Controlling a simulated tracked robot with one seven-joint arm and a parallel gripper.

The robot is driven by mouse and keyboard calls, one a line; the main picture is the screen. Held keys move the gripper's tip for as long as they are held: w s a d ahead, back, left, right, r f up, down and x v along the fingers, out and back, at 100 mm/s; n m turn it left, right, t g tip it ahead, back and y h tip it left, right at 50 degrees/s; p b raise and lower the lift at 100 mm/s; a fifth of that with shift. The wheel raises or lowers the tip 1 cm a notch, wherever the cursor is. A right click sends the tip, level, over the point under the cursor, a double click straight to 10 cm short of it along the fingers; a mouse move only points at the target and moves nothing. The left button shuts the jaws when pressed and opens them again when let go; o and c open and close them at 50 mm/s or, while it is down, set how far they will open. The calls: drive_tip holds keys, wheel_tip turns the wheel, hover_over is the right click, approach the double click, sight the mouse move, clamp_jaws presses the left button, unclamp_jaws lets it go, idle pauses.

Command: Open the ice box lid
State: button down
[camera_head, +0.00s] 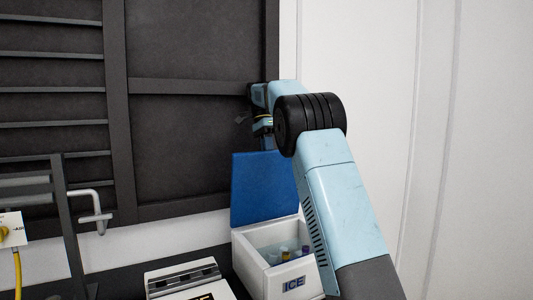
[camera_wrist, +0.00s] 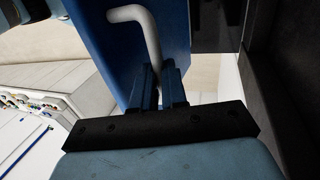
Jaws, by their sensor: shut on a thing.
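The ice box (camera_head: 268,283) is a white box marked "ICE" at the lower middle of the head view. Its blue lid (camera_head: 264,187) stands raised, close to upright, at the back edge, and the box is open. Several vials with coloured caps show in the pale interior. In the wrist view the lid (camera_wrist: 115,45) is a blue panel with a pale bent handle (camera_wrist: 150,28). My gripper (camera_wrist: 160,76) is shut on this handle. In the head view my gripper (camera_head: 262,125) is above and behind the lid, and its fingertips are not clear.
A white device (camera_head: 190,280) stands left of the box. A dark panelled wall (camera_head: 190,130) with a frame is close behind the lid and gripper. A grey bent pipe (camera_head: 95,215) and a yellow tube (camera_head: 17,270) are at the left. A white wall is at the right.

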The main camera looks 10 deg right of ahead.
drive_tip(key=shift+w, duration=0.3)
drive_tip(key=shift+a+r, duration=0.1)
drive_tip(key=shift+a, duration=0.05)
drive_tip(key=c, duration=1.2)
unclamp_jaws()
drive_tip(key=shift+s, duration=0.1)
drive_tip(key=shift+o, duration=0.2)
